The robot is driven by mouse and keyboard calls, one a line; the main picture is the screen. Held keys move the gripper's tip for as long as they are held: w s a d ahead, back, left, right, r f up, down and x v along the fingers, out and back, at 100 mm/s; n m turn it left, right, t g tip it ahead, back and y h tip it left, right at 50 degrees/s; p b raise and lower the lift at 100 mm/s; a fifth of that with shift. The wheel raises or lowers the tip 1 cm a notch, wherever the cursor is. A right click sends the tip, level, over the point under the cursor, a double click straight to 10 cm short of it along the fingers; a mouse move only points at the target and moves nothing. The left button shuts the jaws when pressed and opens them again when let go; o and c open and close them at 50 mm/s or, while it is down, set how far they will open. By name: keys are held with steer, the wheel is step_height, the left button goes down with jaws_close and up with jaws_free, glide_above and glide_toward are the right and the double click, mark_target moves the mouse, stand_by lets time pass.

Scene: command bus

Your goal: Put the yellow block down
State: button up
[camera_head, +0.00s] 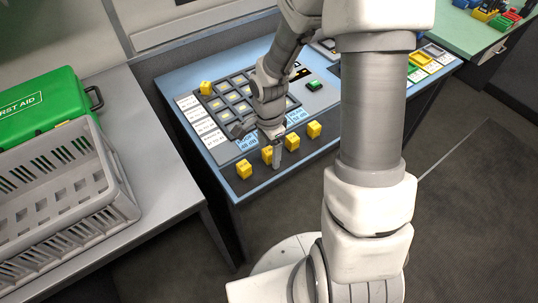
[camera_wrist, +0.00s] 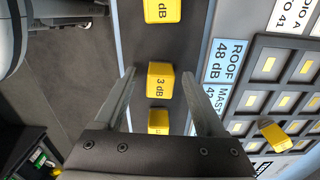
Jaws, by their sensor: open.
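Several yellow blocks are in view. One, marked "3 dB" (camera_wrist: 160,82), lies between my open fingers in the wrist view, with a gap on each side; it seems to rest on the dark front strip of the panel. In the head view this yellow block (camera_head: 267,154) is partly hidden by a finger. My gripper (camera_head: 272,146) is open and low over that strip; its fingers also show in the wrist view (camera_wrist: 158,88). Other yellow blocks stand along the strip to the left (camera_head: 244,170) and right (camera_head: 314,130).
The panel (camera_head: 225,87) has a grid of keys and white and blue labels, with another yellow block (camera_head: 206,88) at its back left corner. A grey crate (camera_head: 108,180) and a green first aid box (camera_head: 45,108) stand on the left counter. A green-topped table is at the far right.

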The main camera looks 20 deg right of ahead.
jaws_close()
stand_by(0.3)
